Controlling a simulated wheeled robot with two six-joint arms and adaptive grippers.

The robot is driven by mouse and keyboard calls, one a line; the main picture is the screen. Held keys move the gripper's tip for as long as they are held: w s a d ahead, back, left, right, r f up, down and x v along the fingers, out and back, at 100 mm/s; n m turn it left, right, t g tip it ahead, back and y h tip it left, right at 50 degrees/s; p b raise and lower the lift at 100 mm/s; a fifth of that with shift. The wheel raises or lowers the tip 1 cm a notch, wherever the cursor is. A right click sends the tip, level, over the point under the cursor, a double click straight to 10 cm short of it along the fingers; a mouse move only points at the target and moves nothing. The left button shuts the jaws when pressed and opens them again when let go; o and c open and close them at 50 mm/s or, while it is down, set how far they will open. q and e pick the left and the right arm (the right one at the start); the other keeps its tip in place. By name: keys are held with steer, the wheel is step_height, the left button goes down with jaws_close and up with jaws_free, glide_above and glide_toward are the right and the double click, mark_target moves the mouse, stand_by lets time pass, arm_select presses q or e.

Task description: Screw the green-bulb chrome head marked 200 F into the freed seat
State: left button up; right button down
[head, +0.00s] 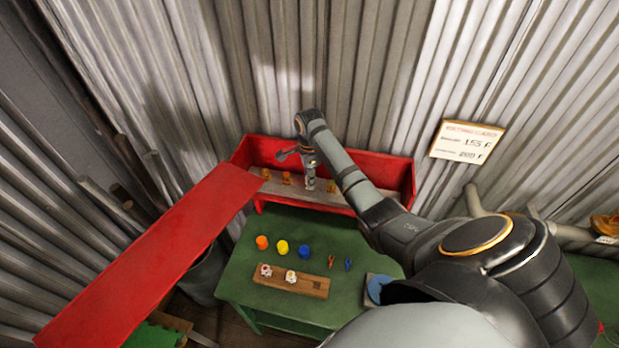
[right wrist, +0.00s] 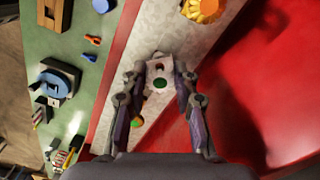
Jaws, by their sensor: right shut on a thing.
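My right gripper (head: 310,184) is inside the open red cabinet (head: 398,180), low over the pale shelf. In the right wrist view its fingers (right wrist: 159,72) are shut on a small pale metallic piece with a green round spot, which looks like the green-bulb chrome head (right wrist: 159,84). I cannot read its marking. The seat under the head is hidden, so I cannot tell whether they touch. Several orange-yellow heads (head: 287,179) stand along the pale shelf; one shows near the fingertips in the right wrist view (right wrist: 203,9). My left gripper is out of view.
The green table (head: 240,285) holds orange, yellow and blue cups (head: 304,251), and a wooden rack (head: 318,287) with two white-topped pieces (head: 291,276). A red panel (head: 150,255) slants at left. A setting card (head: 466,142) hangs on the corrugated wall.

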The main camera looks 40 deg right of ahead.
steer(key=shift+r+m, duration=0.1)
steer(key=shift+m, duration=0.8)
steer(key=m, duration=0.5)
steer(key=shift+m, duration=0.4)
steer(key=c, duration=1)
jaws_free()
steer(key=shift+c, duration=0.2)
